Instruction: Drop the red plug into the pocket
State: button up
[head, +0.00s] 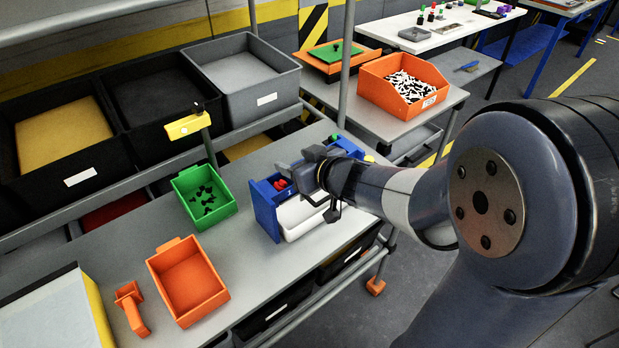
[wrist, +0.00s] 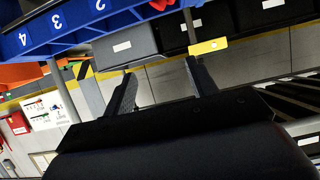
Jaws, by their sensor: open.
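A blue carrier (head: 265,208) stands on the grey bench, with a white rounded part (head: 302,217) along its front. Small red plugs (head: 280,184) show at its top left, close to my gripper (head: 303,172). In the wrist view the carrier's blue face (wrist: 75,28) crosses the top left with the numbers 4, 3 and 2, and a red piece (wrist: 160,4) shows at the top edge. My gripper (wrist: 160,70) is open there, with nothing between its fingers. It hangs over the carrier in the head view and partly hides it. I cannot make out the pocket.
A green bin (head: 203,190) with black pieces and an empty orange bin (head: 188,283) stand left of the carrier. An orange tool (head: 132,308) lies nearer. A yellow-tagged post (head: 190,126) rises behind the green bin. Shelf bins (head: 245,75) line the back. Bench between is clear.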

jog(key=p+v, duration=0.1)
jog(key=v, duration=0.5)
jog(key=shift+s+d+r+p, duration=0.15)
jog(key=shift+s+d+p, duration=0.05)
jog(key=shift+s+p, duration=0.15)
jog(key=b+x, duration=0.3)
jog(key=x, duration=0.7)
jog(key=shift+w+a+r+p, duration=0.1)
jog(key=shift+w+r+p, duration=0.1)
jog(key=shift+r+p, duration=0.85)
jog(key=shift+w+a+r+p, duration=0.1)
jog(key=shift+w+r+p, duration=0.05)
jog(key=shift+r+p, duration=0.8)
jog(key=shift+f, duration=0.3)
